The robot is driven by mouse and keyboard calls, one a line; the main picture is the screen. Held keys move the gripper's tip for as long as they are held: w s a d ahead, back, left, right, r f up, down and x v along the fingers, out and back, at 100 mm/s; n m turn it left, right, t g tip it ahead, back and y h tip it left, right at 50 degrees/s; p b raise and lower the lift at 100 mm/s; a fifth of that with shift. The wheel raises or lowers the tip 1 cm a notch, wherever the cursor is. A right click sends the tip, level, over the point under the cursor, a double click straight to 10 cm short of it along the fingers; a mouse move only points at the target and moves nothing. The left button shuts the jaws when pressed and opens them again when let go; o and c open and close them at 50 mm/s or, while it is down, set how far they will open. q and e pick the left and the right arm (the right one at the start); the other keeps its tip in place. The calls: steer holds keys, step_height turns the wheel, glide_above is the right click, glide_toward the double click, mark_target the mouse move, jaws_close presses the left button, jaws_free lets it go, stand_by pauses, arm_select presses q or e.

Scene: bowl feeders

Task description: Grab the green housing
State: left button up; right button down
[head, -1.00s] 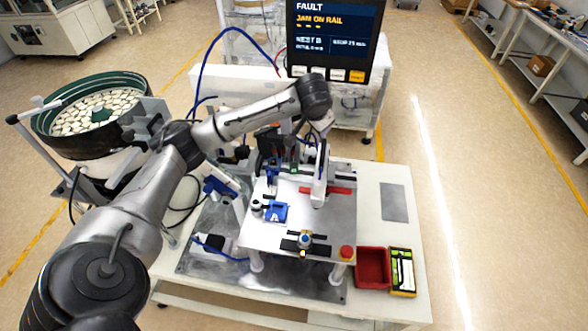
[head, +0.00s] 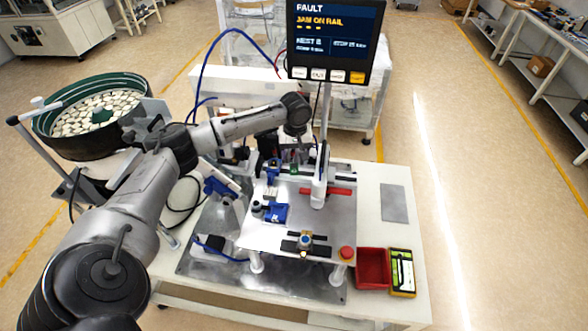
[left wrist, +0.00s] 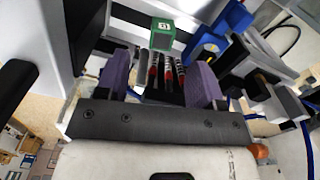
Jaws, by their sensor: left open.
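The green housing (left wrist: 162,33) is a small green block with a white marked label, ahead of the fingertips in the left wrist view. In the head view it is a tiny green patch (head: 293,168) at the back of the fixture plate. My left gripper (left wrist: 160,72) is open, with a purple pad on each finger. Several dark rods with red and white bands show between the fingers. The housing appears beyond the fingertips, not between the pads. In the head view my left gripper (head: 268,146) is small and partly hidden by my wrist. My right gripper is not in view.
The fixture plate (head: 280,240) carries a blue block (head: 275,213), a white post (head: 319,190) and red bars. A red bin (head: 372,268) and a yellow-edged case (head: 402,272) lie at the right. A bowl feeder (head: 95,110) stands left. A screen (head: 334,35) reads "JAM ON RAIL".

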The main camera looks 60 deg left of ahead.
mark_target(294, 168)
arm_select(q)
steer(key=shift+s+d+f+p, duration=0.1)
steer(key=shift+s+f+p, duration=0.1)
steer(key=shift+f, duration=1.7)
steer(key=shift+s+d+f+p, duration=0.1)
steer(key=shift+s+f+p, duration=0.05)
steer(key=shift+f, duration=1.75)
steer(key=c, duration=1)
